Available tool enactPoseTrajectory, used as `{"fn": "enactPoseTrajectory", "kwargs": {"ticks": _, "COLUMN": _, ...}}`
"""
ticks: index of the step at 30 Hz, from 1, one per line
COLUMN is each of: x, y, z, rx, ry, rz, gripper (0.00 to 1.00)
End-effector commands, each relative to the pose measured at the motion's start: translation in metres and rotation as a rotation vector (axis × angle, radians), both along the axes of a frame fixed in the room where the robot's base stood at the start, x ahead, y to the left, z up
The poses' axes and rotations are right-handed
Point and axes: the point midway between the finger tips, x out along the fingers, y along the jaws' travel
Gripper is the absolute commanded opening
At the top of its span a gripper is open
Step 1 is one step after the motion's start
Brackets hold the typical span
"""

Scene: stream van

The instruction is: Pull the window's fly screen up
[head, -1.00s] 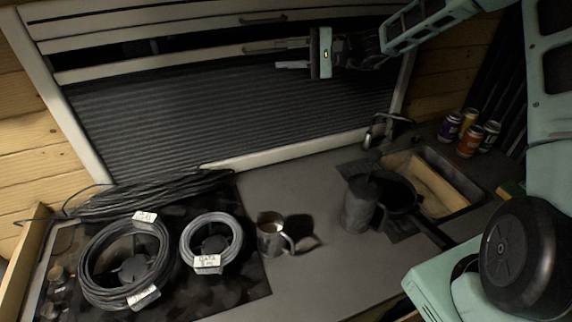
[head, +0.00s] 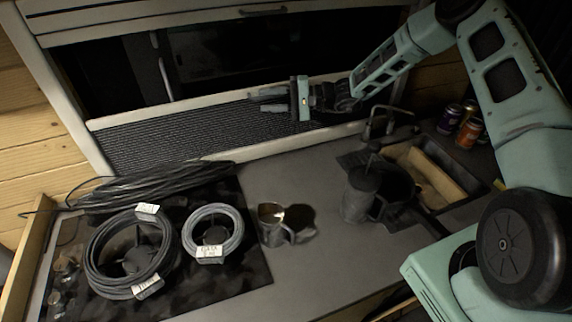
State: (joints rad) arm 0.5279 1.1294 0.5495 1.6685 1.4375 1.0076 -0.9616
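The window has a dark pleated screen (head: 165,142) across its lower part, topped by a pale rail (head: 215,112). A second pale rail (head: 150,27) with a dark handle (head: 263,11) lies at the window's top. I cannot tell which of the two rails belongs to the fly screen. My gripper (head: 262,100) is at the lower rail, right of its middle, with its fingers pointing left. The lower rail's handle is not clearly visible behind the fingers. Whether the fingers grip it is too dark to tell.
The counter holds cable coils (head: 130,252), a metal mug (head: 273,225) and a dark pot (head: 362,195). A tap (head: 380,122) stands near the sill, beside the sink (head: 455,200). Several cans (head: 468,133) are at the right. Dark glass (head: 235,60) shows between the rails.

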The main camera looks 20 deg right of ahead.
Motion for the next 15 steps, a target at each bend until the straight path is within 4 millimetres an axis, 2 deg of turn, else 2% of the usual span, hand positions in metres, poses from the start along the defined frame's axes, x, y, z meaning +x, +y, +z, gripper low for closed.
{"fn": "enactPoseTrajectory", "kwargs": {"ticks": 1, "x": -0.002, "y": -0.015, "z": -0.001, "rx": -0.002, "ry": -0.006, "rz": -0.009, "gripper": 0.31}}
{"fn": "enactPoseTrajectory", "kwargs": {"ticks": 15, "x": -0.036, "y": -0.098, "z": 0.007, "rx": -0.003, "ry": -0.007, "rz": -0.009, "gripper": 0.31}}
